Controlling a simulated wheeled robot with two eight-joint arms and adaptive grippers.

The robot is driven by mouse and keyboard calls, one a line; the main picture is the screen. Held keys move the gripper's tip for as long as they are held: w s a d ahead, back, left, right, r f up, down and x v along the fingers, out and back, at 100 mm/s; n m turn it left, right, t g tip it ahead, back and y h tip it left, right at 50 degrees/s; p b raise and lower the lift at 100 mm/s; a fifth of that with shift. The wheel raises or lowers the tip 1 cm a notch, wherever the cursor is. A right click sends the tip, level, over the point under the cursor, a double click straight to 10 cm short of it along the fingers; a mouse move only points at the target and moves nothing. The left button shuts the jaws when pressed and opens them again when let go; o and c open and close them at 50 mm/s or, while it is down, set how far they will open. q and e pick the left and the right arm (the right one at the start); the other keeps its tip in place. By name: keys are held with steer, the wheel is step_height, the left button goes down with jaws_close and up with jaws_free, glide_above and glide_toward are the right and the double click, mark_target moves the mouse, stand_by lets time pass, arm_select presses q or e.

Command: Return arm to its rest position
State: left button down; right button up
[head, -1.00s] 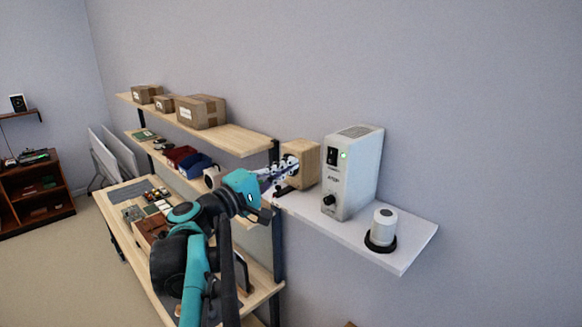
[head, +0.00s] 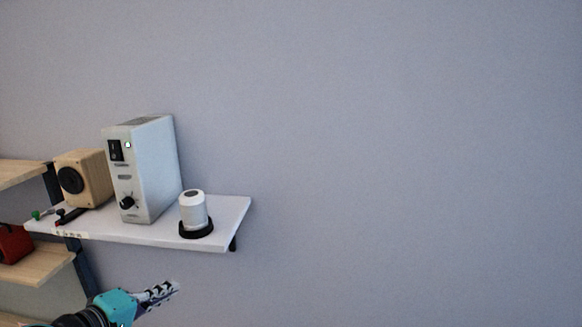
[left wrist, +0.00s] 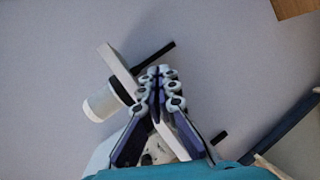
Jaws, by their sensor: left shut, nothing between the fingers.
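My left gripper (head: 163,291) is at the bottom of the head view, below the front edge of the white wall shelf (head: 130,236) and apart from it. Its fingers point right and look closed, with nothing between them. In the left wrist view the closed fingers (left wrist: 160,85) point up the picture. The shelf edge (left wrist: 118,70) and a white cylinder (left wrist: 102,102) show to their left. My right gripper is in neither view.
A wooden rack (head: 30,262) is at the left. The wall to the right is clear.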

arm_select(q)
steer(key=s+d+f+m+g+y+b, duration=0.1)
steer(key=f+b, duration=0.6)
steer(key=f, duration=0.7)
steer(key=s+d+f+m+g+y+b, duration=0.2)
steer(key=s+f+m+b, duration=0.4)
steer(key=f, duration=0.8)
steer(key=s+d+f+m+g+y+b, duration=0.1)
steer(key=s+d+f+b, duration=0.4)
steer(key=f, duration=1)
steer(key=m+g+b, duration=0.1)
steer(key=m+b, duration=0.1)
steer(key=b, duration=0.1)
steer(key=shift+d+m+g+y, duration=0.25)
steer(key=shift+m+g+y, duration=0.05)
steer(key=shift+g+y, duration=0.1)
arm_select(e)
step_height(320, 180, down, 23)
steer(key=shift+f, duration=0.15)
